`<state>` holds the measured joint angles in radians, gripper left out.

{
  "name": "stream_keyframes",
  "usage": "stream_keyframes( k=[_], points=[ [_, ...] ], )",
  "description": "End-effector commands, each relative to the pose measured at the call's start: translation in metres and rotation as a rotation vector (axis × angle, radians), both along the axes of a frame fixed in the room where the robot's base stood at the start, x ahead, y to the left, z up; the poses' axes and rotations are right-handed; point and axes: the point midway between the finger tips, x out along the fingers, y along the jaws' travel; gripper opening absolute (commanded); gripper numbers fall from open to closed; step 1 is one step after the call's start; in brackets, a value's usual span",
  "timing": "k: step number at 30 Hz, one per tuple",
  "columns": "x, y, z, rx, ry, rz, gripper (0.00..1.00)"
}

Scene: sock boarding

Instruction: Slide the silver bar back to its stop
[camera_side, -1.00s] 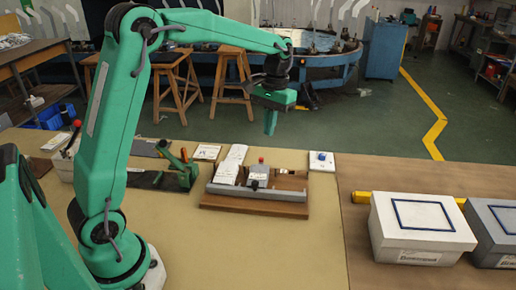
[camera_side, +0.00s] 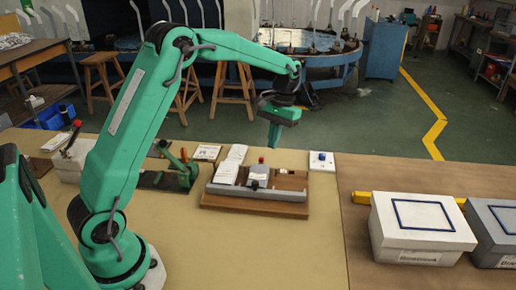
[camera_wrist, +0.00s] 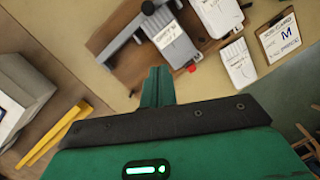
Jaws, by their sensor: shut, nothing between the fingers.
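The silver bar (camera_side: 285,194) is a long grey strip along the front edge of a brown wooden fixture (camera_side: 300,211), with a black knob (camera_side: 255,184) at its middle. In the wrist view, part of the bar (camera_wrist: 122,37) shows at the upper left with the knob (camera_wrist: 148,7). A grey labelled block (camera_side: 258,173) sits behind the bar, with a red knob (camera_side: 261,160) at its far end. My gripper (camera_side: 273,146) is shut and empty, pointing down above the back of the fixture, apart from it. Its closed fingers (camera_wrist: 157,85) also show in the wrist view.
White packets (camera_side: 228,172) lie at the fixture's left. A green lever clamp (camera_side: 181,168) stands farther left. Lidded boxes (camera_side: 424,220) stand at the right. The table in front is clear.

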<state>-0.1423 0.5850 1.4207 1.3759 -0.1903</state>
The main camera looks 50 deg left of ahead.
Motion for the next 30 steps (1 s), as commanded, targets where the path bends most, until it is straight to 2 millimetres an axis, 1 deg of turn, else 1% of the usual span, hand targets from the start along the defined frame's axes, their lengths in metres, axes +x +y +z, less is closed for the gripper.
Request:
stream_keyframes(
  k=[17,18,24,30],
  points=[
    [-0.021,-0.007,-0.083,0.002,0.004,-0.001,0.0],
    [-0.025,-0.009,-0.08,0.003,0.001,-0.002,0.0],
    [-0.042,-0.015,-0.079,0.004,0.001,-0.003,0.0],
    [-0.053,-0.019,-0.079,0.006,-0.001,-0.003,0.0]
  ],
)
